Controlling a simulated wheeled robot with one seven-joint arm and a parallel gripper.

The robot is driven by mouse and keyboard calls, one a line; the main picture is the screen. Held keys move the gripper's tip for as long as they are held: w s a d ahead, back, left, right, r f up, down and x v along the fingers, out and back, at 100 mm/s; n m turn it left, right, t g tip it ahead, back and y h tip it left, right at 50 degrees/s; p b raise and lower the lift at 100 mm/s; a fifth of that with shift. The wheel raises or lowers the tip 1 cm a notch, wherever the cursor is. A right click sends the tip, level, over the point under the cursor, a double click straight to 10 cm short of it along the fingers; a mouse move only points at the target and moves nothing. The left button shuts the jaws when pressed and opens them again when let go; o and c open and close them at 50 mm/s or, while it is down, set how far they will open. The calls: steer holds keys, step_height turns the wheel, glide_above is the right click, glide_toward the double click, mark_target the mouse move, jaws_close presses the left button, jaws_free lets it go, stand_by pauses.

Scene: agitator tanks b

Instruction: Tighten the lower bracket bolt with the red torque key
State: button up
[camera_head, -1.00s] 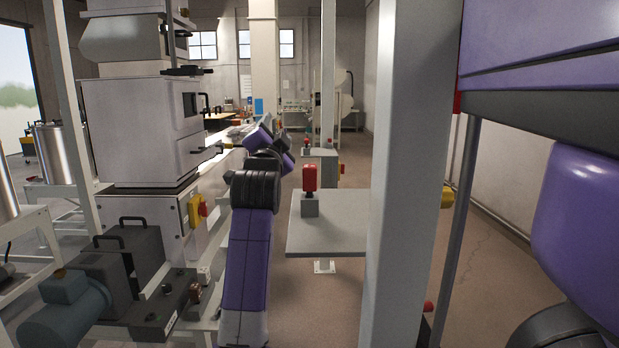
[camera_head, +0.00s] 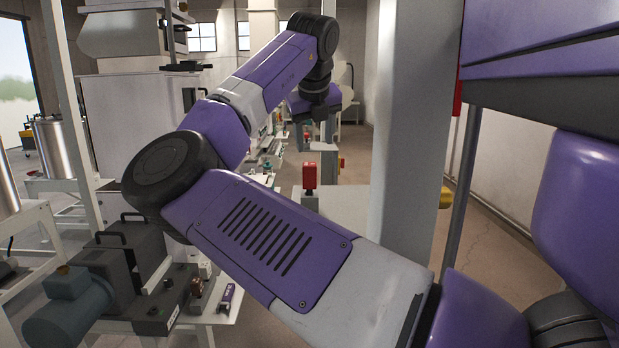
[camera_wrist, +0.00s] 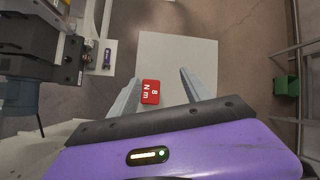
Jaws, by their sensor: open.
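The red torque key (camera_head: 310,176) stands upright in a small grey block (camera_head: 310,202) on a pale table. In the wrist view the key's red top (camera_wrist: 151,92), marked "8 N m", shows between my fingers, nearer the left one. My gripper (camera_wrist: 161,76) is open and empty, pointing down over the table. In the head view my gripper (camera_head: 314,130) is above the key in the picture; the height gap is hard to judge. I cannot single out the lower bracket bolt; a brass-coloured fitting (camera_head: 197,287) shows on the dark machine block at lower left.
The pale table (camera_wrist: 190,55) is otherwise bare. A grey post (camera_head: 408,150) stands close on the right. The motor (camera_head: 70,308) and machine block are at lower left, with a small purple item (camera_head: 228,297) beside them. A green bin (camera_wrist: 287,85) is at right.

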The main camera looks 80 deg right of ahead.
mark_target(310, 175)
steer(key=a+f+m+y, duration=0.1)
steer(key=a+f+m, duration=0.1)
steer(key=a, duration=0.1)
steer(key=shift+y, duration=0.4)
steer(key=shift+w+a+f+m, duration=0.15)
steer(key=shift+a+m, duration=0.25)
steer(key=shift+m, duration=0.4)
steer(key=shift+p+x, duration=0.55)
steer(key=shift+x, duration=3.3)
jaws_close()
